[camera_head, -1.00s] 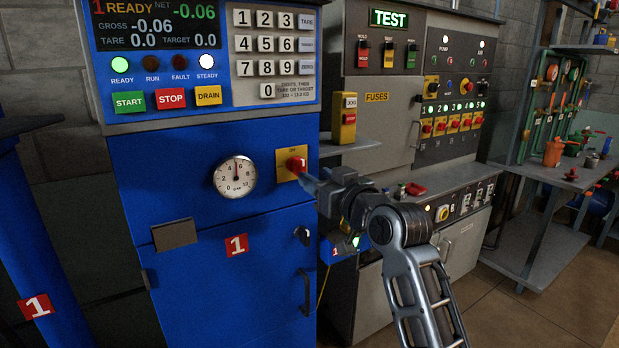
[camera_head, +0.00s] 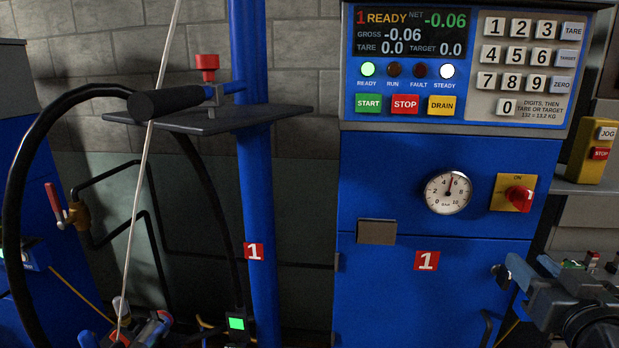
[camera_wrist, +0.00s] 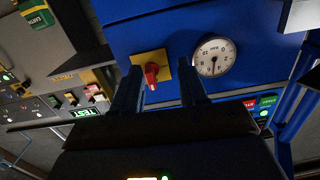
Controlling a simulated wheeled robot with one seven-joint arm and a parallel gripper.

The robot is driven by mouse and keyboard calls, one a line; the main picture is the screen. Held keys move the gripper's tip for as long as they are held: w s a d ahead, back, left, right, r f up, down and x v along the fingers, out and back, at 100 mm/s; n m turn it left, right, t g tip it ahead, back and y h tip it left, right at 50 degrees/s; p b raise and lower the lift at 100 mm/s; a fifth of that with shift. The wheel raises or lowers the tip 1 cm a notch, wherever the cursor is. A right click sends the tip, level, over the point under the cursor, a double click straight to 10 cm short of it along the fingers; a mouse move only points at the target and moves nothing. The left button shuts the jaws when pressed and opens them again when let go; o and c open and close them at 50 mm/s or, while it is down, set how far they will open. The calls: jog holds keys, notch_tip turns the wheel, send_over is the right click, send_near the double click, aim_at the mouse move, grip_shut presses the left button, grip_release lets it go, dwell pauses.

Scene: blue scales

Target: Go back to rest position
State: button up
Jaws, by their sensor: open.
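My gripper (camera_head: 530,265) is at the lower right of the head view, in front of the blue scale cabinet (camera_head: 390,185). It is open, and nothing shows between its fingers. It appears below the red rotary switch (camera_head: 519,197) on its yellow plate. In the wrist view my gripper's two dark fingers (camera_wrist: 160,88) stand apart. The red switch (camera_wrist: 151,75) shows between them, beyond the tips, and the round gauge (camera_wrist: 215,57) is to the right. Most of my arm is outside the head view.
A blue post (camera_head: 258,200) with a grey shelf (camera_head: 225,123) stands left of the cabinet. A black hose (camera_head: 20,190) and a pale cable (camera_head: 150,140) hang there. A yellow jog box (camera_head: 590,150) is at the right edge. Black piping runs along the wall.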

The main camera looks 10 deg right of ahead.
jog(key=s+a+f+n+g+y, duration=0.1)
jog(key=s+a+f, duration=0.5)
jog(key=s, duration=0.3)
jog(key=s+a+f+y, duration=0.1)
jog(key=s+a+f, duration=0.6)
jog(key=s, duration=0.1)
jog(key=s+a+r+n+y, duration=0.1)
jog(key=s+a, duration=0.2)
jog(key=s, duration=0.6)
jog(key=s+a+r+n+g+y, duration=0.1)
jog(key=s+a, duration=0.2)
jog(key=s, duration=0.7)
jog(key=shift+a+n+y, duration=0.2)
jog(key=shift+n+y, duration=0.1)
